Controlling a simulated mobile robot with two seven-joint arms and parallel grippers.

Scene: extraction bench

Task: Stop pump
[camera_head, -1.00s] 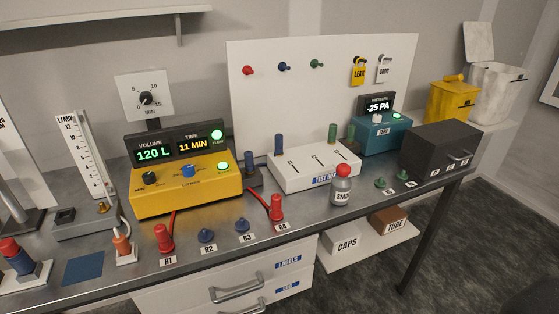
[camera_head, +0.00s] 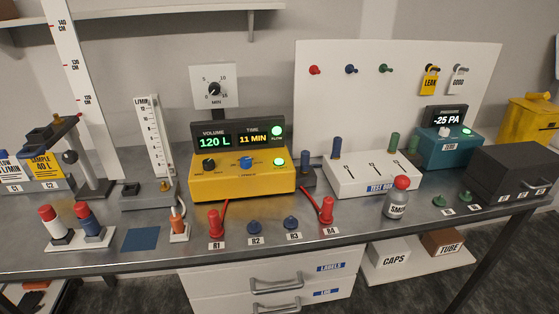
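The yellow pump box (camera_head: 235,187) stands on the bench at the centre of the head view. Its dark display panel (camera_head: 238,124) reads volume 120 L and time 11 MIN. A green flow light (camera_head: 277,131) glows on the panel. A dial (camera_head: 214,88) marked MIN stands behind. Neither of my grippers is in view.
Red-capped R1 (camera_head: 215,223) and R4 (camera_head: 327,210) have red tubing. A gauge (camera_head: 158,140) is left of the pump, a white test box (camera_head: 378,175) right. A teal unit (camera_head: 450,150) reads -25 PA.

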